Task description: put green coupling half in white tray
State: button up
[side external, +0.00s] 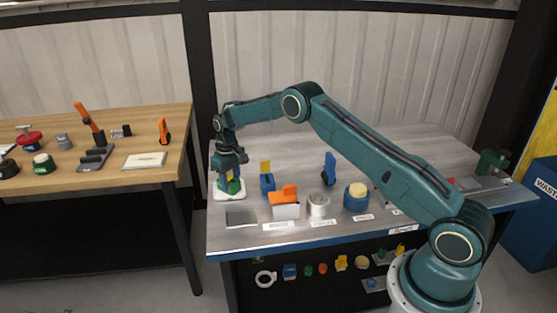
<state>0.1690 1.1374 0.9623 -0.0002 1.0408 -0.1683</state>
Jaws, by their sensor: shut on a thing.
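The white tray (229,197) lies at the left end of the metal-topped bench. My gripper (231,178) points down just above it and is shut on the green coupling half (235,187). The green part is low at the tray, but I cannot tell whether it touches the tray floor. The fingers and small size hide much of it.
Right of the tray stand a blue and yellow part (267,181), an orange and white part (286,205), a silver cylinder (318,205) and a blue pot with a cream top (356,197). A grey plate (241,217) lies in front. A wooden table (120,180) stands left, across a gap.

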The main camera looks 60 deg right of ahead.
aim_at(231, 179)
dwell(0.8)
jog(key=o, duration=1.7)
jog(key=shift+f, duration=0.15)
jog(key=shift+r, duration=0.2)
jog(key=shift+r, duration=3.35)
